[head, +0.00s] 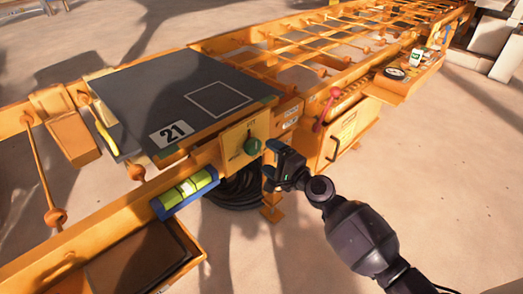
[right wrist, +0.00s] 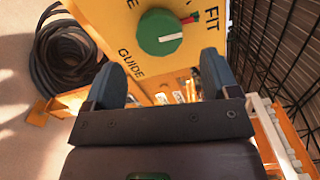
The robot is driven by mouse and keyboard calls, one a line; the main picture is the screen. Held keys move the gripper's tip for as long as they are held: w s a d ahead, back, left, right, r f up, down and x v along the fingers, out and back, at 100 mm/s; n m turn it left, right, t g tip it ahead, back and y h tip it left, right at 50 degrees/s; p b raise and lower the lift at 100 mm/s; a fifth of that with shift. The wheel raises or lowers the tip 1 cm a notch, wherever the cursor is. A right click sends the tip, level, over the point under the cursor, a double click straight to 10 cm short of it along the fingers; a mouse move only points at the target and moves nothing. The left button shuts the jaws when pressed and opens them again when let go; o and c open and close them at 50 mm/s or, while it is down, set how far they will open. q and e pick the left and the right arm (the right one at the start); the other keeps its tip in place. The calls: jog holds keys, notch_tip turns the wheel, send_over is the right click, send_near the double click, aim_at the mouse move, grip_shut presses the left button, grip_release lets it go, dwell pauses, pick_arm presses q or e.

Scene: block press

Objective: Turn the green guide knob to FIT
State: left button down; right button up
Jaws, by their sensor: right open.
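The green guide knob (head: 252,146) is on a yellow plate (head: 233,138) on the front of the orange press frame. In the right wrist view the round knob (right wrist: 159,32) carries a white line, and a small red mark shows at its right edge. The word FIT (right wrist: 211,18) is printed to its right and GUIDE to its lower left. I cannot tell the exact setting. My right gripper (head: 270,164) is open and empty, just right of and below the knob. Its two fingers (right wrist: 161,82) are spread, with the knob beyond them and apart from them. My left gripper is not in view.
A dark slab marked 21 (head: 125,98) lies on the frame. A spirit level (head: 186,193) with a yellow-green vial sits left of the knob. A red-knobbed lever (head: 334,93) stands to the right. A coiled black hose (head: 238,188) lies below. Sandy floor at right is clear.

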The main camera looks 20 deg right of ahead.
jog(key=v, duration=0.5)
jog(key=shift+s, duration=0.1)
dwell(0.4)
